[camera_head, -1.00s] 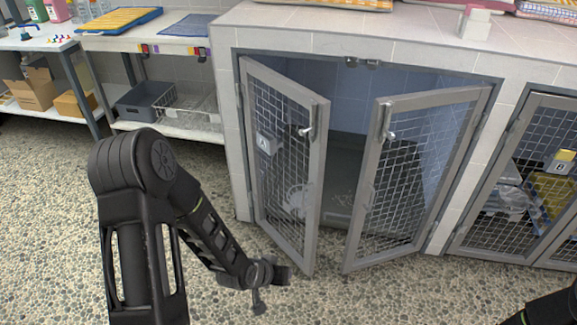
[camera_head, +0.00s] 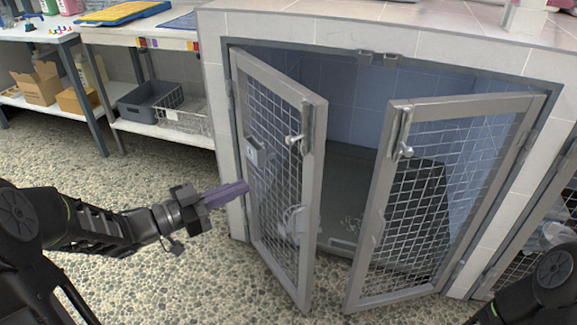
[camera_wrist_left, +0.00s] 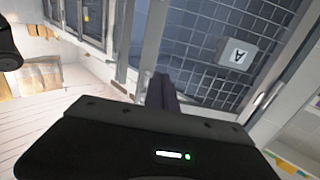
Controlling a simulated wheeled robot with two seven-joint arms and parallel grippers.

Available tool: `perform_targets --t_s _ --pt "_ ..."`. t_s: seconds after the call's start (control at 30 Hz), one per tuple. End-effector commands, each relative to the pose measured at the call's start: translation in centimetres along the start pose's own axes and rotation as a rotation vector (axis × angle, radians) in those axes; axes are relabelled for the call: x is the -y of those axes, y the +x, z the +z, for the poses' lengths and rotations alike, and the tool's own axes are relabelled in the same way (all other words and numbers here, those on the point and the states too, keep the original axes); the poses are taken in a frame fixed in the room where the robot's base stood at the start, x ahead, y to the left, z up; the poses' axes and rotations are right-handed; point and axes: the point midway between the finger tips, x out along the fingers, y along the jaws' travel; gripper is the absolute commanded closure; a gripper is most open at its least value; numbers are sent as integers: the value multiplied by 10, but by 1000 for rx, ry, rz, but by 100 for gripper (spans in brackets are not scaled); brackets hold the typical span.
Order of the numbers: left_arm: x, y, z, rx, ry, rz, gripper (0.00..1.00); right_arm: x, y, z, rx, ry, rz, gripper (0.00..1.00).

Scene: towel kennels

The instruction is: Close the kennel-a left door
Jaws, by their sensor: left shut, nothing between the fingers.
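The kennel-a left door (camera_head: 279,180) is a grey metal frame with wire mesh, standing ajar and swung outward. It carries a small plate marked A (camera_head: 252,151) and a latch knob (camera_head: 293,140). The left wrist view shows the door mesh (camera_wrist_left: 207,50) and the A plate (camera_wrist_left: 236,54) close by. My left gripper (camera_head: 246,186) has purple fingers, is shut and empty, and points at the door's outer face near its hinge side. I cannot tell whether it touches the mesh. The right gripper is out of view; only part of my right arm shows at the lower right.
The kennel-a right door (camera_head: 440,200) also stands ajar, with a gap between the doors. A dark panel stands inside the kennel. A tiled surround (camera_head: 212,100) frames it. A shelf unit with a grey bin (camera_head: 142,102) is at the left. The pebbled floor (camera_head: 190,285) in front is clear.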

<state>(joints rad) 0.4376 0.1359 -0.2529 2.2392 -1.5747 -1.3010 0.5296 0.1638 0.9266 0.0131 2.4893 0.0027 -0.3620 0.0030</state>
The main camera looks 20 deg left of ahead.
Motion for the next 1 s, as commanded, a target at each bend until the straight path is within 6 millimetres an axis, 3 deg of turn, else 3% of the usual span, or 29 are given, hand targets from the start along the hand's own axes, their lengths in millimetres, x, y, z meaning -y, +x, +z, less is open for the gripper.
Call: perform_targets --t_s 0.17,0.37,0.8,1.0 --pt "0 4 1 0 1 1 100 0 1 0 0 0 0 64" --pt "-1 23 2 0 1 3 100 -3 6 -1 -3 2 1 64" --pt "-1 108 4 0 1 2 100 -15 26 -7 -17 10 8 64" --pt "0 133 2 0 1 -1 100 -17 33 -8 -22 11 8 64"
